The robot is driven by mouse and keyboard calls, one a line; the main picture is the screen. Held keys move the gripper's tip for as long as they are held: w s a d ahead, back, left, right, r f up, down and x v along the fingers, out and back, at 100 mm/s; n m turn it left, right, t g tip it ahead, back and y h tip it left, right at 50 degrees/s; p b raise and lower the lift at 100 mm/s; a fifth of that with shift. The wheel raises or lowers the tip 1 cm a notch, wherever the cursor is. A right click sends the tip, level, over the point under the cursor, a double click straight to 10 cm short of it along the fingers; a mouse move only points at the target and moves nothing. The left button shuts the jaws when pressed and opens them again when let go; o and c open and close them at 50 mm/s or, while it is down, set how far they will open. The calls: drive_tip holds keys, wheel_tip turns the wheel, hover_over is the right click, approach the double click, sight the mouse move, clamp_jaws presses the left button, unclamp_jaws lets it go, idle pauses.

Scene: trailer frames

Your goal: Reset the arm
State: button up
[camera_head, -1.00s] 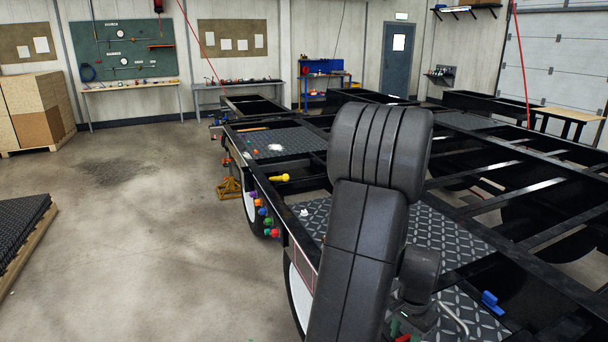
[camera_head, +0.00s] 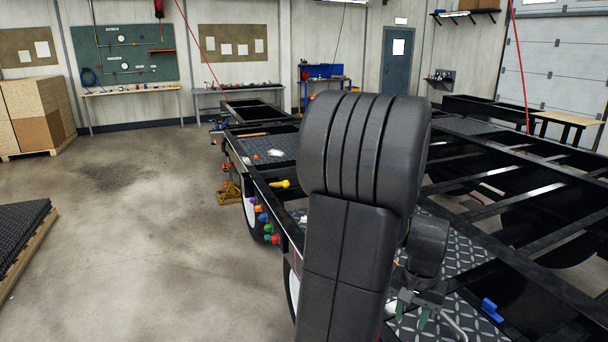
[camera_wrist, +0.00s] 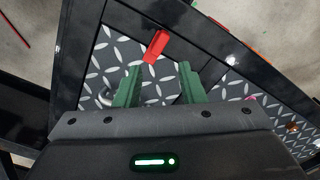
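My gripper (camera_head: 409,314) shows low in the head view, partly hidden behind my dark arm, above the tread-plate deck (camera_head: 462,262) of the black trailer frame. In the wrist view my gripper (camera_wrist: 160,72) has its two green fingers well apart, with nothing held between them. A red piece (camera_wrist: 156,46) shows beyond the fingertips, at the edge of a black beam over the tread plate. The arm covers part of the trailer frame in the head view.
The black trailer frame (camera_head: 507,171) fills the right side. A blue object (camera_head: 490,309) lies at lower right, and a yellow object (camera_head: 280,184) sits on the left rail. Coloured connectors (camera_head: 264,218) line that rail. The floor (camera_head: 130,240) at left is largely open.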

drive_tip(key=shift+r, duration=1.85)
drive_tip(key=shift+s+a, duration=0.1)
